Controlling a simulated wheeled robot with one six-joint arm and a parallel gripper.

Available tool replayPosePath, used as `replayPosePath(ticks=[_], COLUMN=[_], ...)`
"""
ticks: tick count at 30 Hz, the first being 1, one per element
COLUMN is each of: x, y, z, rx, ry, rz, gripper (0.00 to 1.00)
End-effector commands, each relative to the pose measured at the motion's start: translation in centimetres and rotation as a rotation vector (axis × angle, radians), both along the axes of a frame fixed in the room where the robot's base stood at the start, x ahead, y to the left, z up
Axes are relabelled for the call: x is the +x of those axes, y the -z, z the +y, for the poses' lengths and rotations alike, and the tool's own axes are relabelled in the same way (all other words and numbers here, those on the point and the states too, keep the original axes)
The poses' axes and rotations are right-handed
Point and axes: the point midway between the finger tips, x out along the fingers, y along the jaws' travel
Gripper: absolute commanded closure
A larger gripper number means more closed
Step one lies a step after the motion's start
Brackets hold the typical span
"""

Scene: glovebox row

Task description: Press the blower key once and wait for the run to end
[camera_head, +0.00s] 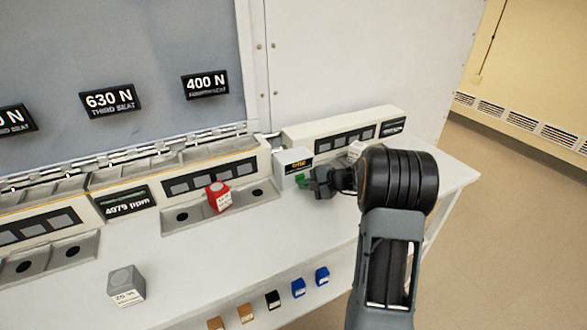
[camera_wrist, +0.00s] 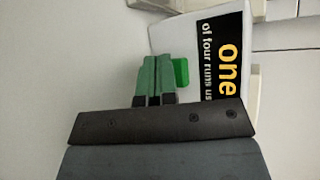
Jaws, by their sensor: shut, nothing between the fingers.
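A small white box (camera_head: 292,160) stands on the bench with a black display in orange lettering. In the wrist view its display (camera_wrist: 221,55) reads "one" and "of four runs us...", with the end cut off. A bright green key (camera_wrist: 181,72) shows on the box face. My gripper (camera_wrist: 154,62) is shut and empty, with its green-tipped fingers together just left of the key in that view. In the head view my gripper (camera_head: 304,181) reaches the front of the box from the right. I cannot tell whether the fingertips touch the key.
A red block (camera_head: 219,196) sits in a tray left of the box, and a grey block (camera_head: 126,286) stands on the white bench. A readout (camera_head: 128,203) shows 4979 ppm. A long instrument panel (camera_head: 345,132) stands behind the box.

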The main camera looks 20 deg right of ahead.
Motion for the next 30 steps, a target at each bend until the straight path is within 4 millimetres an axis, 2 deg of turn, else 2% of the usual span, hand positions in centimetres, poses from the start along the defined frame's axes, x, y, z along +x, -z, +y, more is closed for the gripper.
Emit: replayPosePath(ticks=[15,30], x=[0.3,-1.0], y=[0.0,0.0], z=[0.0,-0.1], rx=[0.000,-0.001], ry=[0.000,0.000], rz=[0.000,-0.001], gripper=[1.00,1.00])
